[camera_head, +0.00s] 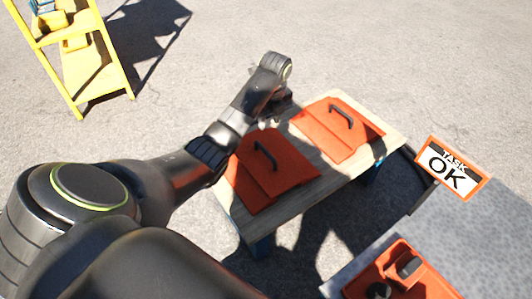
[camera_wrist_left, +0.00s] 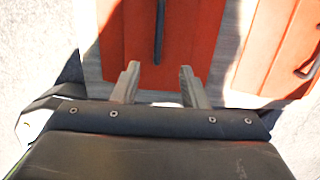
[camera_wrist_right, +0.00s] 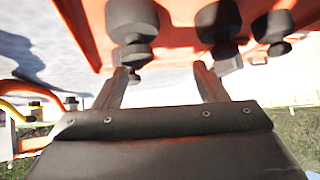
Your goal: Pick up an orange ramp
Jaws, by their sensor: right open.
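Two orange ramps lie side by side on a wooden-topped table in the head view: a nearer one (camera_head: 262,180) and a farther one (camera_head: 325,130). Each has a black handle. My left gripper (camera_head: 272,108) is by the table's far edge, near both ramps, partly hidden by its own wrist. In the left wrist view my left gripper (camera_wrist_left: 158,76) is open and empty, with one ramp (camera_wrist_left: 190,40) and its handle (camera_wrist_left: 159,30) ahead of the fingers. The other ramp (camera_wrist_left: 275,45) is at right. My right gripper (camera_wrist_right: 163,78) is open and empty below black knobs.
The wooden table (camera_head: 310,190) has narrow bare strips around the ramps. A yellow stepped stand (camera_head: 90,70) is at top left. A "TASK OK" sign (camera_head: 450,169) and an orange case (camera_head: 425,275) are at right. The black knobs (camera_wrist_right: 131,20) are close above the right gripper.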

